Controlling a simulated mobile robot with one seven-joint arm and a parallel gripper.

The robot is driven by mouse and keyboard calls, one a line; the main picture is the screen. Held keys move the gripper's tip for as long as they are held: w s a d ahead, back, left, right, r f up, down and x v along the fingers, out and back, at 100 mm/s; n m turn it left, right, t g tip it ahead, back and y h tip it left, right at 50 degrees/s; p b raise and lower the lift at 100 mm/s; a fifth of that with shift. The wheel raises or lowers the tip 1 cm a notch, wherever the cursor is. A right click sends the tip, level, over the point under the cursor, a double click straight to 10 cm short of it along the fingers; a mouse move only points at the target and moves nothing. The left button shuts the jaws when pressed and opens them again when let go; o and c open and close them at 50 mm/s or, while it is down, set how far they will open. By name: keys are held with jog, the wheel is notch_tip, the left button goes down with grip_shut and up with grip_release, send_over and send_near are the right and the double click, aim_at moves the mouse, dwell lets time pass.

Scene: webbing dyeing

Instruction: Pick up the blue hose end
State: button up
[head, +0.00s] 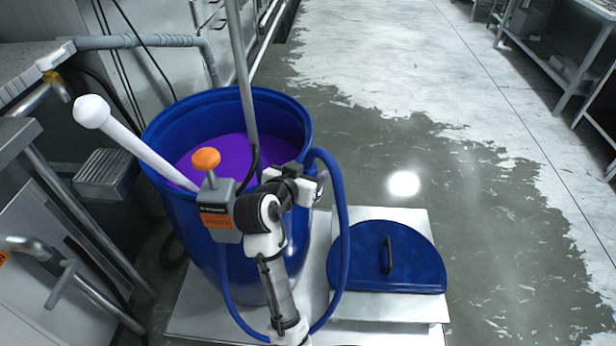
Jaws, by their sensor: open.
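The blue hose (344,235) loops from the drum's right rim down to the platform and back up along the drum's front. Its upper part bends over at the rim (322,155), close to my gripper. The tip of the hose is not clearly visible there. My gripper (322,184) is at the drum's right rim, just below and beside this bend. It is open, and I see nothing held in it. The fingers are small and partly hidden by the wrist, so I cannot tell whether they touch the hose.
The blue drum (196,232) holds purple liquid (222,156). A metal pole (243,75), a white rod (140,150) and a grey box with an orange knob (206,158) stand at it. A blue half-lid (415,268) lies right on the platform (385,336). Floor beyond is clear.

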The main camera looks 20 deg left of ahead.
jog(key=shift+x, duration=1.85)
jog(key=shift+a, duration=0.1)
jog(key=c, duration=1.2)
